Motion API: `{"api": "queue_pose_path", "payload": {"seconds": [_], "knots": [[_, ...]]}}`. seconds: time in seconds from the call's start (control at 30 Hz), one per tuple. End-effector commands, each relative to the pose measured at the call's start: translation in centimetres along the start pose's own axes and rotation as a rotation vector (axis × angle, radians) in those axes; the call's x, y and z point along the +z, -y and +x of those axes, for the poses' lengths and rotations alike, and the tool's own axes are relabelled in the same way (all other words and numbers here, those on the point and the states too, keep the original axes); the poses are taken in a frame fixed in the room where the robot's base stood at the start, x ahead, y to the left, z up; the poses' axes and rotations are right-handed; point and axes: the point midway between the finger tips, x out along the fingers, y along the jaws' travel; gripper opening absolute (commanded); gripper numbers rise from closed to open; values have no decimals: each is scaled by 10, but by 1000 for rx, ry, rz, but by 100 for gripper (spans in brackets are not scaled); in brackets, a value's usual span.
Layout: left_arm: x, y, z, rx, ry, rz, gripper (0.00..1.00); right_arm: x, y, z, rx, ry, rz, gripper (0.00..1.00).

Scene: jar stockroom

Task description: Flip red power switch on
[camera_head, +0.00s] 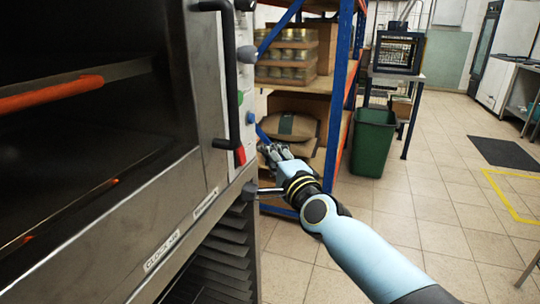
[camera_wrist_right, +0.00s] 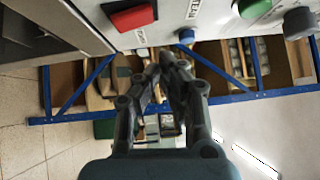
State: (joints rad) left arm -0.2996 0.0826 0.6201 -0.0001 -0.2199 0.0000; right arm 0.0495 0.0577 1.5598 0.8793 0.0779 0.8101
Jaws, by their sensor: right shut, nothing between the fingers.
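The red power switch (camera_head: 240,155) is on the narrow control panel at the right edge of the oven, low on the panel. It also shows in the right wrist view (camera_wrist_right: 132,17), at the top, as a red block in a dark frame. My right gripper (camera_head: 266,149) is shut and empty, just right of the switch. In the right wrist view its closed fingers (camera_wrist_right: 160,64) point up toward the panel, below and slightly right of the switch, with a visible gap. My left gripper is not in view.
A blue button (camera_head: 250,117) and a green button (camera_head: 239,98) sit above the switch. The oven's long black handle (camera_head: 230,80) runs beside the panel. A blue-framed shelf (camera_head: 340,85) with jars and boxes stands behind, and a green bin (camera_head: 373,143) beside it.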

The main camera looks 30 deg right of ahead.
Motion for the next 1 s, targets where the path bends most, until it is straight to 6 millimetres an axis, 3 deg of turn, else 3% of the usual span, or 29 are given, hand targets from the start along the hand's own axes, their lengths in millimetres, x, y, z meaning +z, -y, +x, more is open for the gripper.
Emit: {"api": "queue_pose_path", "payload": {"seconds": [0.2, 0.47, 0.6, 1.0], "knots": [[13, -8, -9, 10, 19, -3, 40, 1, 7, -25, 1, 1, 1, 0], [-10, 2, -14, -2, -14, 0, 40, 2, 14, -67, 2, 1, 1, 0], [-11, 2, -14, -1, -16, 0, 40, 2, 17, -87, 1, 0, 1, 0], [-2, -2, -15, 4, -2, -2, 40, 2, 20, -98, 0, 0, 1, 0]]}}
